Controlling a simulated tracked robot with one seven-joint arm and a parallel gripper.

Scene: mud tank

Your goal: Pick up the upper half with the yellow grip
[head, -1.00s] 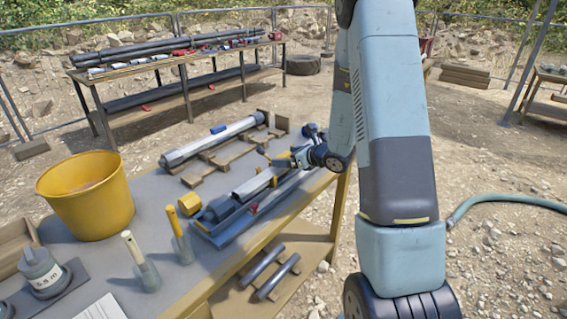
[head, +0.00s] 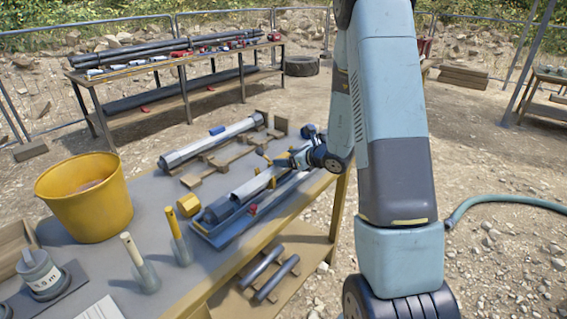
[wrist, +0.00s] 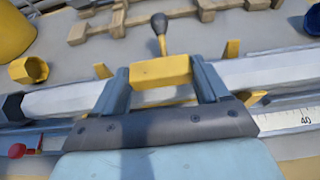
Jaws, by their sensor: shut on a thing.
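The upper half is a long pale half-tube (head: 252,186) lying lengthwise over the blue tray (head: 213,236) at the table's right edge. It also crosses the wrist view (wrist: 275,69). Its yellow grip (wrist: 160,72) stands at its middle, between my two fingers. My gripper (wrist: 162,82) is shut on this yellow grip. In the head view my gripper (head: 284,161) is at the far part of the tube, small and partly hidden by my wrist. I cannot tell whether the half is clear of what lies below.
A second long tube (head: 210,142) rests on wooden cradles to the left. A yellow bucket (head: 85,198), a yellow hexagonal piece (head: 188,205) and two handled tools (head: 179,240) stand on the table. Yellow posts (wrist: 232,48) flank the tube. A graduated scale (wrist: 290,120) lies near my gripper.

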